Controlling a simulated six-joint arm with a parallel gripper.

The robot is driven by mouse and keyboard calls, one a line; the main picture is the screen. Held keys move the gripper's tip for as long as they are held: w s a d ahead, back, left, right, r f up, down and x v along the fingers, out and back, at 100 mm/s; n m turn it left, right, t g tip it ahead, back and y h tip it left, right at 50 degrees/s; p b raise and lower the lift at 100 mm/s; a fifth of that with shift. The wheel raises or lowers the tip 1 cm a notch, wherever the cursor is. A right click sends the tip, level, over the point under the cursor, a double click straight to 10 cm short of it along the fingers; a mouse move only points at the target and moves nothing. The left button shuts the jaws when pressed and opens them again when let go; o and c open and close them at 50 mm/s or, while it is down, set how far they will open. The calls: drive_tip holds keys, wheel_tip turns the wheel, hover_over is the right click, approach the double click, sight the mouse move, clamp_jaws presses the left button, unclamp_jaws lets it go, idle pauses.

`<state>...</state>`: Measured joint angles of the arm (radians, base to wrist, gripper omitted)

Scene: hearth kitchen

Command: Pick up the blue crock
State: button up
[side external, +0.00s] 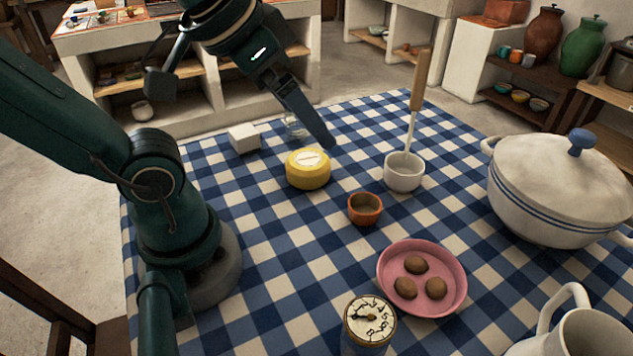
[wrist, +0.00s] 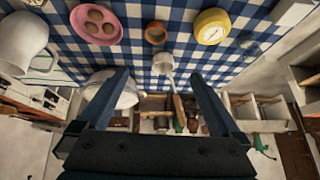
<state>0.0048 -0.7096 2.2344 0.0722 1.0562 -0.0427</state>
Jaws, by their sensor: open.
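I see no plainly blue crock in either view. The nearest matches are a white lidded pot (side external: 555,195) with a blue knob and blue stripes at the right of the table, and a small round jar-like thing (side external: 369,322) with a dial-like top and a partly blue side at the front. I cannot tell whether either is the crock. My gripper (side external: 320,133) is open and empty above the table, over the area behind the yellow round tin (side external: 308,169). In the wrist view its two fingers (wrist: 160,76) are spread wide, and the left finger partly hides the pot (wrist: 126,98).
A terracotta cup (side external: 365,209), a white cup (side external: 404,172) with a wooden-handled utensil, a pink plate (side external: 452,302) with brown round items, a white block (side external: 244,138) and a white jug (side external: 582,333) stand on the checked cloth. The cloth's left middle is clear.

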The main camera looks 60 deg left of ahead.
drive_tip(key=w+a+r+m+t+y, duration=0.1)
drive_tip(key=w+r+t, duration=0.2)
drive_tip(key=w, duration=0.3)
drive_tip(key=w+a+r+m+t, duration=0.1)
drive_tip(key=w+r+t, duration=0.25)
drive_tip(key=w, duration=0.25)
drive_tip(key=w+d+r+m+t+h, duration=0.1)
drive_tip(key=w+d+m+t+h, duration=0.15)
drive_tip(key=d+m, duration=0.2)
drive_tip(key=m+g+h, duration=1.1)
drive_tip(key=g+h, duration=0.2)
drive_tip(key=g, duration=0.2)
hover_over(384, 347)
drive_tip(key=a, duration=0.5)
wheel_tip(384, 347, down, 8)
drive_tip(key=f, duration=1.2)
drive_tip(key=shift+s+d+f, duration=0.1)
drive_tip(key=shift+d+f, duration=0.05)
drive_tip(key=shift+d, duration=0.05)
drive_tip(key=shift+d+f+y, duration=0.2)
drive_tip(key=shift+f+y, duration=0.05)
drive_tip(key=shift+x, duration=2.4)
